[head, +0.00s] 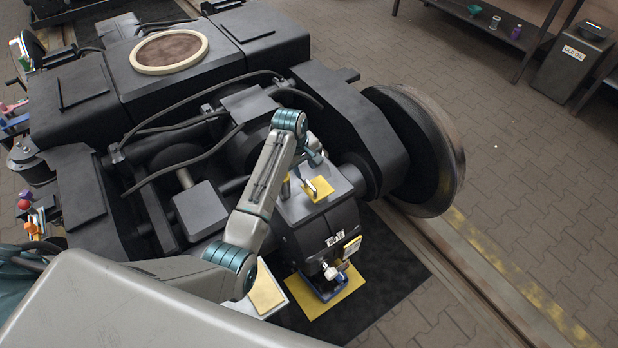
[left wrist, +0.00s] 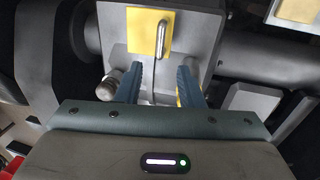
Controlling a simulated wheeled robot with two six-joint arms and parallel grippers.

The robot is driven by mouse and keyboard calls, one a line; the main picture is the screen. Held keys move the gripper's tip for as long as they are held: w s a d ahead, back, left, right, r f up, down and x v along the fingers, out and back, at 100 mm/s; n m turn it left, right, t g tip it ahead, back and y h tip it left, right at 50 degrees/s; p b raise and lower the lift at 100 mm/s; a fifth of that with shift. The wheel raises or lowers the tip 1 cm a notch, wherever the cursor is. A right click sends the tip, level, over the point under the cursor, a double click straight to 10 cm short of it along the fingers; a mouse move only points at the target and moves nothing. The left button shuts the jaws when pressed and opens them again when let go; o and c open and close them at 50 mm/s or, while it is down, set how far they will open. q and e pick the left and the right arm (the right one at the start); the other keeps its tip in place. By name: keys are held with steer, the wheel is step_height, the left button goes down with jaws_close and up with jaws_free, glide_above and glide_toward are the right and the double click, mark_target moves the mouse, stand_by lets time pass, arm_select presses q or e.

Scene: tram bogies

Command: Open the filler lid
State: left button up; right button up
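A yellow square plate (head: 318,189) with a metal loop handle (head: 310,186) lies on top of the dark gearbox housing; I take it for the filler lid. It looks closed and flat. In the left wrist view the yellow plate (left wrist: 143,28) and upright handle (left wrist: 161,40) are just beyond my fingertips. My left gripper (head: 315,158) is above the housing's far side. In the left wrist view its two blue fingers (left wrist: 158,75) are apart with nothing visibly held between them; the handle lies ahead of the gap, nearer the right finger. My right gripper is not in view.
A silver knob (left wrist: 109,87) stands close beside the left finger. A white tap-like fitting (head: 331,272) sits low on the housing front, above a yellow tray (head: 343,293). A large wheel (head: 437,150) stands to the right. Cables (head: 170,130) cross the bogie frame behind.

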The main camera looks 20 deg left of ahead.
mark_target(309, 183)
arm_select(q)
steer(key=f, duration=0.2)
steer(key=w+f, duration=0.1)
steer(key=f, duration=0.2)
steer(key=d+f, duration=0.1)
steer(key=f, duration=0.1)
steer(key=shift+w+f, duration=0.15)
steer(key=shift+f, duration=0.25)
jaws_close()
